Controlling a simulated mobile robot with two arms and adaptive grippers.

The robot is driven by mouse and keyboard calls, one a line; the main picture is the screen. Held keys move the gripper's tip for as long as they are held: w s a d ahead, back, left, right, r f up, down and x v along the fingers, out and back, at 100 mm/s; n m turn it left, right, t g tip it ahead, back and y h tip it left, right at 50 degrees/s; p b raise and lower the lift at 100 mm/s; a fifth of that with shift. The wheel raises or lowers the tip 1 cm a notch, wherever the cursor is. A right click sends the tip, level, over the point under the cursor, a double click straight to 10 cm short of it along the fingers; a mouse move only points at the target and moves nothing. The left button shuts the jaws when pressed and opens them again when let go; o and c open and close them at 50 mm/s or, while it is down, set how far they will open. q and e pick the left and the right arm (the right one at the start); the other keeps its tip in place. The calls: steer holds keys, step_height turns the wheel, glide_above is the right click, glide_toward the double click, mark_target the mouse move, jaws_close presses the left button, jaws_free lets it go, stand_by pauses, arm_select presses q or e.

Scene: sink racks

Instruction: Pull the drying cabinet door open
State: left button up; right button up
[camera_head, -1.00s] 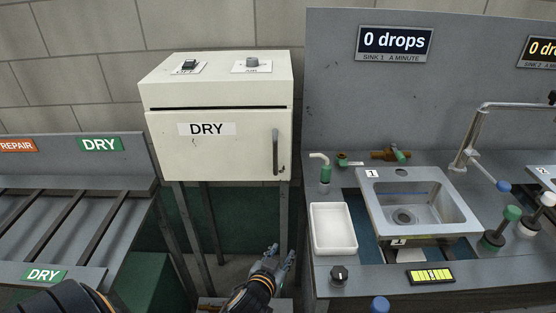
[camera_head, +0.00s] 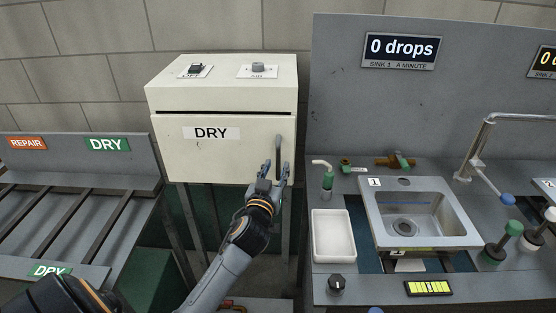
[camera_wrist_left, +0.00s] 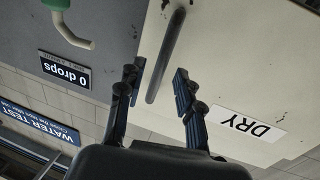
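The drying cabinet (camera_head: 222,90) is a cream box on legs. Its door (camera_head: 215,160) has a DRY label and looks shut, with a dark gap along its top edge. The dark vertical bar handle (camera_head: 279,148) is at the door's right side. My left gripper (camera_head: 275,172) is at the handle's lower part, fingers pointing up. In the left wrist view the fingers (camera_wrist_left: 157,85) are open, one on each side of the handle (camera_wrist_left: 167,50) in the picture. I cannot tell whether they touch it. My right gripper is out of view.
A sink bench (camera_head: 320,270) with a grey upright panel (camera_head: 345,110) stands close to the right of the cabinet. It carries a white tray (camera_head: 315,240) and a sink (camera_head: 450,240). A slatted rack (camera_head: 85,275) is at the left. The floor below the cabinet is partly open.

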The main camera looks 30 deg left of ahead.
mark_target(278, 164)
arm_select(q)
steer(key=shift+x, duration=1.65)
jaws_close()
